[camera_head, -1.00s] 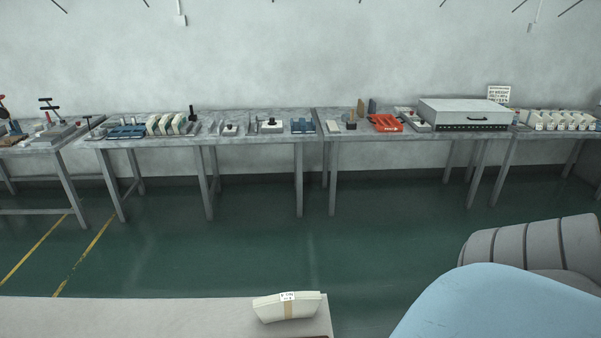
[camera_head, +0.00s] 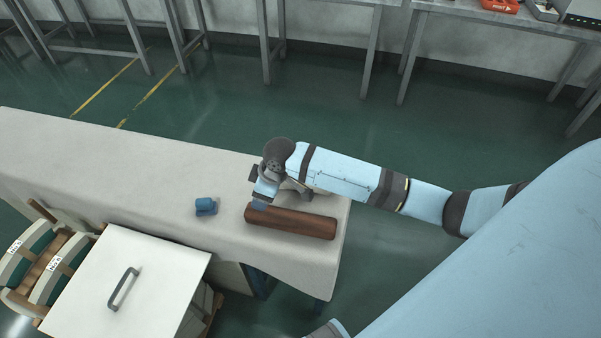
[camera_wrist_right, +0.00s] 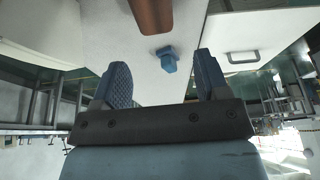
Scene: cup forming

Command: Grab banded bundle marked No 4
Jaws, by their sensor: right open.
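My right gripper (camera_head: 262,195) is over the pale table, beside the left end of a brown roll (camera_head: 290,221). In the right wrist view its two blue fingers (camera_wrist_right: 160,62) are spread with nothing between them. The cream banded bundle seen earlier on this table does not show clearly in the head view; my right arm covers part of that area. A pale rounded shape (camera_wrist_right: 40,30) fills the upper left of the wrist view; I cannot tell what it is. Two banded pieces with "No" labels (camera_head: 54,266) stand at lower left; their numbers are too small to read surely. My left gripper is out of view.
A small blue object (camera_head: 206,206) lies on the table (camera_head: 120,160), left of the roll. A white lidded box with a handle (camera_head: 150,262) stands in front. The table between blue object and far edge is clear. Workbenches (camera_head: 385,3) stand along the wall.

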